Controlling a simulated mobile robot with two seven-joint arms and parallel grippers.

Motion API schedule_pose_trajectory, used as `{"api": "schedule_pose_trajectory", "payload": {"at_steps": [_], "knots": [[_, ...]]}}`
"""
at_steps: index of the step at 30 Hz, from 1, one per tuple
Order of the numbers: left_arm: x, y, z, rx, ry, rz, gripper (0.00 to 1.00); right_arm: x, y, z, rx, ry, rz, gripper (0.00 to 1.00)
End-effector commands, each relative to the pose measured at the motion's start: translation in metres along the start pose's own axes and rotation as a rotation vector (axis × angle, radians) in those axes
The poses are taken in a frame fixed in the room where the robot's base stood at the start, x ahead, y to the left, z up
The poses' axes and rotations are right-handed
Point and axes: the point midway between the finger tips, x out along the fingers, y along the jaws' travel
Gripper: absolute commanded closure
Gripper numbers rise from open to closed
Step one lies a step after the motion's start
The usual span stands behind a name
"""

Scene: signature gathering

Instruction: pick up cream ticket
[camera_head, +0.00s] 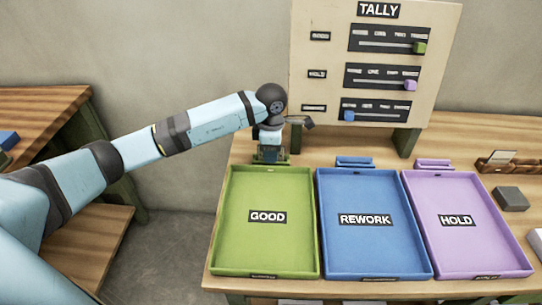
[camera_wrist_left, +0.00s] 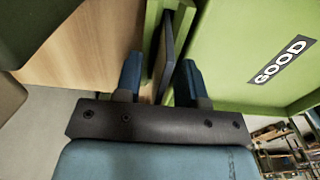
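A small cream-white card (camera_head: 502,156), which may be the cream ticket, stands in a brown wooden holder (camera_head: 497,165) at the far right of the table. My left gripper (camera_head: 270,150) points down over a green holder (camera_head: 258,158) behind the green GOOD tray (camera_head: 233,235). In the left wrist view my left gripper (camera_wrist_left: 160,78) has its two blue fingers apart, with a dark upright plate (camera_wrist_left: 169,52) beyond and between them. I cannot tell whether the fingers touch that plate. No cream ticket is clear at the fingers. My right gripper is not in view.
The blue REWORK tray (camera_head: 370,255) and purple HOLD tray (camera_head: 470,255) stand right of the green one, with small holders behind. A TALLY board (camera_head: 325,95) with sliders rises behind the table. A grey block (camera_head: 511,198) lies at the right. Another wooden table (camera_head: 45,105) is at left.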

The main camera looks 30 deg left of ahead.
Motion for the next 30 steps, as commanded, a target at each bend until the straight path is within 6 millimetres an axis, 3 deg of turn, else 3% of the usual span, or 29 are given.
{"api": "schedule_pose_trajectory", "payload": {"at_steps": [3, 8, 22, 26, 30], "knots": [[-0.001, 0.000, 0.000, 0.000, 0.000, 0.000, 0.66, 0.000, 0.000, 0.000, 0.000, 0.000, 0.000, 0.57], [-0.001, 0.000, 0.000, 0.000, 0.000, 0.000, 1.00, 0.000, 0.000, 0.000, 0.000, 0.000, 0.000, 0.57], [-0.007, 0.001, 0.000, 0.000, -0.001, 0.001, 1.00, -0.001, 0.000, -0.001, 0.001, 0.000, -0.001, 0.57], [-0.021, 0.001, 0.000, 0.001, 0.000, 0.003, 1.00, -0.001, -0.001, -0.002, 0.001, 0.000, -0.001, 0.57], [-0.048, 0.002, 0.000, 0.000, -0.001, 0.005, 1.00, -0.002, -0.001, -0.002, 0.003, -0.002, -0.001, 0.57]]}}
